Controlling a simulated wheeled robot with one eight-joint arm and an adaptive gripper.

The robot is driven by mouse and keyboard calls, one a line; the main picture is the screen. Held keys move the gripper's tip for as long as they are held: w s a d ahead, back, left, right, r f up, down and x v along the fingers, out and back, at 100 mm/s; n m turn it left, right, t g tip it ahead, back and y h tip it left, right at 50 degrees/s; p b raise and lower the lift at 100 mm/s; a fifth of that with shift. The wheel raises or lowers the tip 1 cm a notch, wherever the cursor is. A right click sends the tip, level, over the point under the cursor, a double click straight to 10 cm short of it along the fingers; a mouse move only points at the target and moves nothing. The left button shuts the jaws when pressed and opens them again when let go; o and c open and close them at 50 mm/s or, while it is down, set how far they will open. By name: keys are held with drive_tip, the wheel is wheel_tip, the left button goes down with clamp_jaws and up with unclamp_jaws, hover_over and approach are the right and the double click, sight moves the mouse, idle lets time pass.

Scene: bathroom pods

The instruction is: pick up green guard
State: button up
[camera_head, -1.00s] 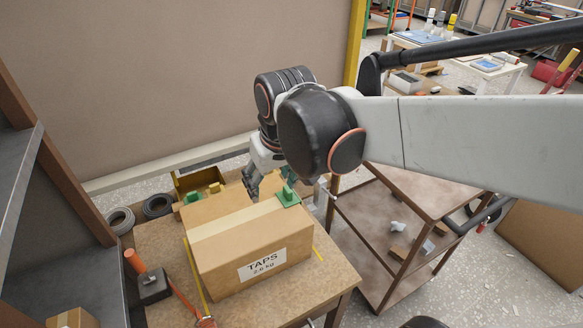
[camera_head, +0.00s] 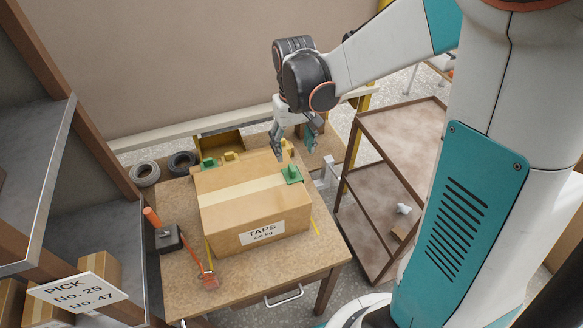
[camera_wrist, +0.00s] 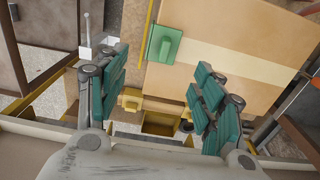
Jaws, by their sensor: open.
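A green guard (camera_head: 292,174) sits on the top right corner of a cardboard box labelled TAPS (camera_head: 256,212). In the wrist view the same green guard (camera_wrist: 164,44) lies at the box's edge, beyond the fingers. A second green guard (camera_head: 208,163) is on the table behind the box, at its left. My gripper (camera_head: 296,146) is open and empty, pointing down behind the box's far right corner, apart from the guard on the box. In the wrist view my gripper (camera_wrist: 160,95) shows its two teal-padded fingers wide apart.
Yellow guards (camera_head: 230,156) stand behind the box on the wooden table (camera_head: 180,210). An orange-handled tool (camera_head: 163,230) and orange strap lie at the left. A brown shelf cart (camera_head: 380,180) stands at the right, metal shelves (camera_head: 45,150) at the left. Grey tape rolls (camera_head: 146,175) lie beyond the table.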

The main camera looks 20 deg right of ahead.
sight(292, 167)
drive_tip(key=f, duration=0.3)
drive_tip(key=f+b, duration=0.1)
drive_tip(key=f, duration=0.1)
drive_tip(key=f+b, duration=0.1)
drive_tip(key=f, duration=0.2)
drive_tip(key=shift+s+a+f, duration=0.2)
drive_tip(key=shift+a+f, duration=0.1)
drive_tip(key=shift+f, duration=0.05)
drive_tip(key=shift+s, duration=0.1)
drive_tip(key=c, duration=1.1)
